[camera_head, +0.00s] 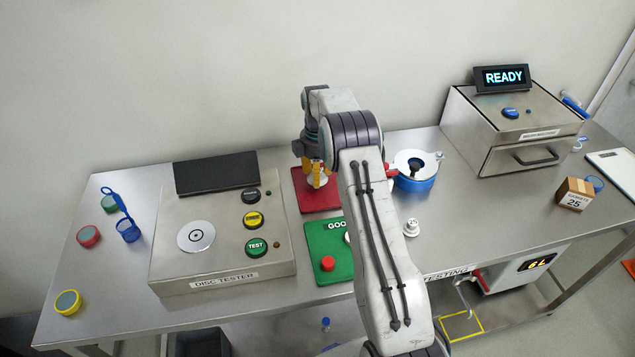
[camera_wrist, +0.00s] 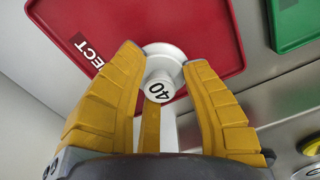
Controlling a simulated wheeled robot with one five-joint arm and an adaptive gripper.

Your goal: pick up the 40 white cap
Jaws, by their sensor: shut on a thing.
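The white cap marked 40 (camera_wrist: 159,88) shows in the wrist view between the two yellow fingers of my gripper (camera_wrist: 165,80). Its wide white rim lies beyond the fingertips, and the fingers are shut on it. In the head view my gripper (camera_head: 317,176) points down over the red mat (camera_head: 314,203), with the cap (camera_head: 318,181) partly hidden by the fingers. The red mat, partly lettered "ECT", fills the wrist view behind the cap. I cannot tell whether the cap touches the mat.
The disc tester (camera_head: 225,240) stands left of the red mat. The green mat (camera_head: 329,270) holds a red cap (camera_head: 327,263). A white cap marked 25 (camera_head: 411,227) stands right of my arm, near a blue-and-white round device (camera_head: 417,170). The steel READY machine (camera_head: 513,130) is at the back right.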

